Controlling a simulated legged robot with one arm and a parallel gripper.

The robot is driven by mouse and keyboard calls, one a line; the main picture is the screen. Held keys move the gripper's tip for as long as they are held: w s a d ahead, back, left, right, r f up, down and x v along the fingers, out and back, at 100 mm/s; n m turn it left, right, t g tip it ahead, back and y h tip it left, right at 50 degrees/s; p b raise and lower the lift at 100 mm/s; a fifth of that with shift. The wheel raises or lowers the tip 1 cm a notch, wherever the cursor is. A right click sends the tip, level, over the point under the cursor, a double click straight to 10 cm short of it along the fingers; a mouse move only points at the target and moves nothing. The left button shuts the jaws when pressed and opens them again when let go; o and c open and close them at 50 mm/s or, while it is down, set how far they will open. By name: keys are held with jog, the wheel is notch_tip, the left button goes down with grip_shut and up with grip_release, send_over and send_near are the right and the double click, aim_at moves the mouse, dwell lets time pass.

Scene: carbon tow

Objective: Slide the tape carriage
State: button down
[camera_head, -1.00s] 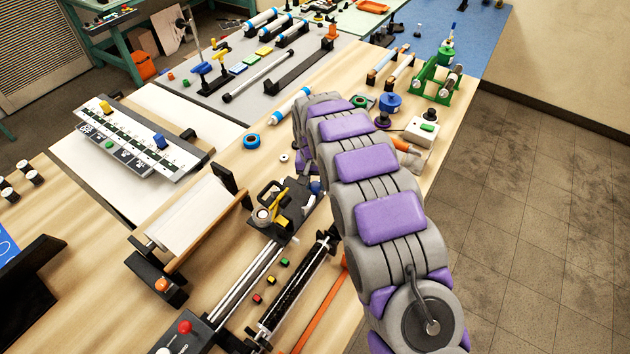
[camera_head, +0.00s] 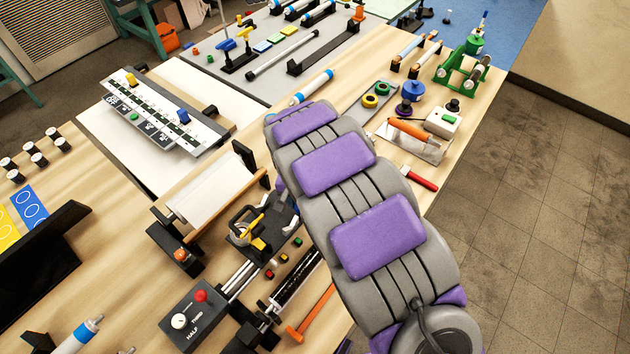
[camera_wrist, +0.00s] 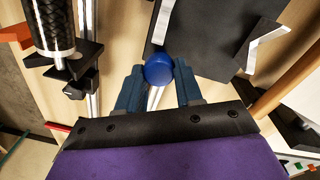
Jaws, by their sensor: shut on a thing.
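The tape carriage (camera_head: 246,238) is a dark block with a yellow lever (camera_head: 255,222), on two pale rails (camera_head: 236,284) in the head view. In the wrist view its dark plate (camera_wrist: 215,45) lies above and right of the fingers. My gripper (camera_wrist: 159,86) is shut on a round blue knob (camera_wrist: 159,68), one finger on each side. A pale rail (camera_wrist: 154,98) shows below the knob. In the head view my arm hides the gripper and the knob.
A control box (camera_head: 193,316) with a red button stands at the rails' near end. A black carbon tube (camera_head: 296,278) lies right of the rails, small coloured cubes (camera_head: 283,258) between. An orange-handled tool (camera_head: 312,315) lies nearby.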

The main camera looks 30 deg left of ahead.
aim_at(281, 220)
jog(key=s, duration=0.7)
jog(key=shift+a, duration=0.3)
jog(key=c, duration=0.8)
grip_release()
jog(key=shift+s+a, duration=0.1)
jog(key=shift+s, duration=0.15)
jog(key=shift+o, duration=0.3)
jog(key=shift+w, duration=0.15)
jog(key=shift+r+p, duration=0.35)
jog(key=shift+r, duration=0.2)
notch_tip(281, 220, up, 16)
jog(key=p, duration=0.1)
jog(key=shift+a+p, duration=0.35)
jog(key=shift+a, duration=0.05)
